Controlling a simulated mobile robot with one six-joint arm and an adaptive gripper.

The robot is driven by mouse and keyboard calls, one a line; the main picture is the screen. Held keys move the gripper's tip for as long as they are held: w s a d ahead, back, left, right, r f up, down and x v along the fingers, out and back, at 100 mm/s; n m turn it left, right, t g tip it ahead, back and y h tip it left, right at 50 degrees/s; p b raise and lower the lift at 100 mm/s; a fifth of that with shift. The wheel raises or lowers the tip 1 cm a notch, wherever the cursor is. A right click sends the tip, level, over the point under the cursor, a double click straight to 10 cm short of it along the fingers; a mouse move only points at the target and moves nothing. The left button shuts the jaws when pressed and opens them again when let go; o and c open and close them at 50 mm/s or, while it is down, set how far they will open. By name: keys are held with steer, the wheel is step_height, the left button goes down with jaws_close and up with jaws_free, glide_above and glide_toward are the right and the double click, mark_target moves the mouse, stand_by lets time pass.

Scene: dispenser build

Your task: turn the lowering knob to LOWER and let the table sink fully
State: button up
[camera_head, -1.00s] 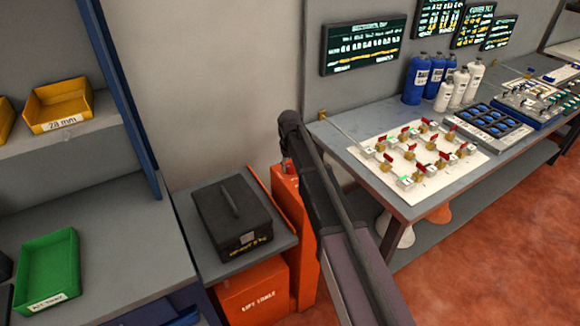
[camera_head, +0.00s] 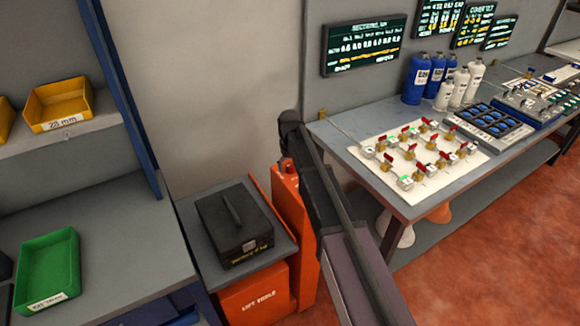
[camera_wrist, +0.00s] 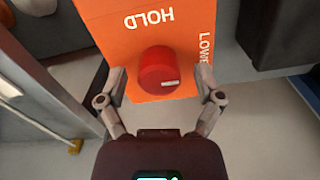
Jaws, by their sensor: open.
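The red round lowering knob (camera_wrist: 160,68) sits on an orange panel (camera_wrist: 103,30) in the wrist view. The panel reads HOLD above the knob and LOWER, partly cut off, to its right. A small pale mark shows near the knob's lower edge; I cannot tell which setting it is at. My gripper (camera_wrist: 161,76) is open, one finger on each side of the knob, with gaps between. In the head view the lift table (camera_head: 188,218) has a grey top above an orange base and carries a black case (camera_head: 228,232). My arm hides the gripper there.
The orange column (camera_head: 288,205) stands right of the case. A workbench (camera_head: 350,152) with a valve board (camera_head: 405,202) and bottles is to the right. Shelves with a green bin (camera_head: 47,270) and yellow bin (camera_head: 60,100) are at left. Red floor lies open at lower right.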

mark_target(290, 165)
steer(key=shift+n, duration=0.3)
steer(key=n, duration=1.3)
step_height(290, 165, up, 14)
steer(key=r+p, duration=0.1)
steer(key=p, duration=1.3)
steer(key=s+d+f+m+b, duration=0.2)
steer(key=s+d+f+m, duration=0.1)
steer(key=s+d+m, duration=0.4)
steer(key=s+d+f+m+b, duration=0.3)
steer(key=s+d+m, duration=0.5)
steer(key=s+d, duration=0.5)
steer(key=shift+s+d+f+m+y, duration=0.2)
steer(key=shift+s+m+y, duration=0.1)
steer(key=shift+s, duration=0.25)
